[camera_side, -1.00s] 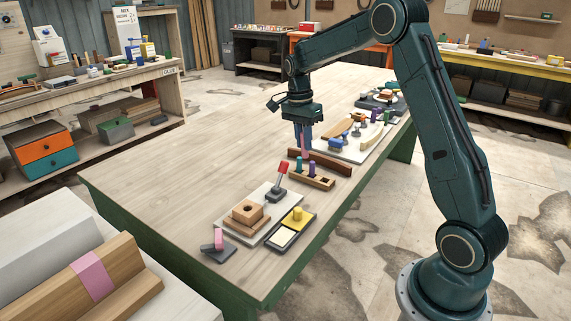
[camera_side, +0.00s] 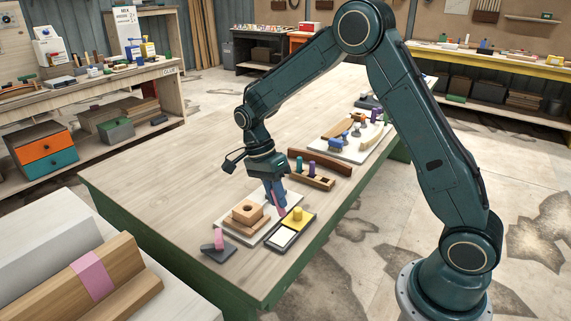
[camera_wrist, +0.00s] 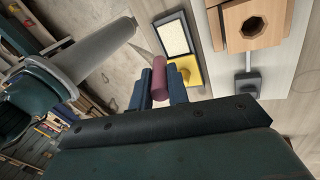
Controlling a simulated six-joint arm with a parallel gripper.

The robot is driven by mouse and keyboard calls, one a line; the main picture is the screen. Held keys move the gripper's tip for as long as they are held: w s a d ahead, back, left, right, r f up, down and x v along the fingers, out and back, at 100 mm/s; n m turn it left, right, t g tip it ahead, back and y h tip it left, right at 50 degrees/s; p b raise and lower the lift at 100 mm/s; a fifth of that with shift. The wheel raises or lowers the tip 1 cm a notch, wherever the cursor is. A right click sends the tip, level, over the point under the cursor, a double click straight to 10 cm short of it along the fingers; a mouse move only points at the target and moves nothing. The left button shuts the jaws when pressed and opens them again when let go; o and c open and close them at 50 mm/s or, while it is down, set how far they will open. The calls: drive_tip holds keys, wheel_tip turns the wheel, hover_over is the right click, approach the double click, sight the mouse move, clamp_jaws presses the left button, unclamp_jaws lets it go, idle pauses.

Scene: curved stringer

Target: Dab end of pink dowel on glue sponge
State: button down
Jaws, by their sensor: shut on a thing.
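My gripper (camera_side: 275,192) is shut on the pink dowel (camera_side: 281,211), which hangs down from the fingers, slightly tilted. In the wrist view the pink dowel (camera_wrist: 159,78) sits between the two blue fingers (camera_wrist: 160,92). A dark tray holds a cream pad, which looks like the glue sponge (camera_side: 281,237), and a yellow part with an upright yellow cylinder (camera_side: 297,214). The pad also shows in the wrist view (camera_wrist: 173,36). The dowel is near the tray's far-left side and appears above it. Contact with the pad is not seen.
A wooden block with a hole (camera_side: 247,209) stands on a pale board just left of the gripper. A dark stand with a pink piece (camera_side: 218,242) lies nearer the front. A wooden rack with purple and green dowels (camera_side: 315,178) is behind right. The left tabletop is clear.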

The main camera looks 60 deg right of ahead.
drive_tip(key=shift+f, duration=0.1)
drive_tip(key=shift+f, duration=2.9)
drive_tip(key=shift+f, duration=0.55)
drive_tip(key=shift+r, duration=0.1)
drive_tip(key=shift+r, duration=3.45)
drive_tip(key=shift+w+f, duration=0.1)
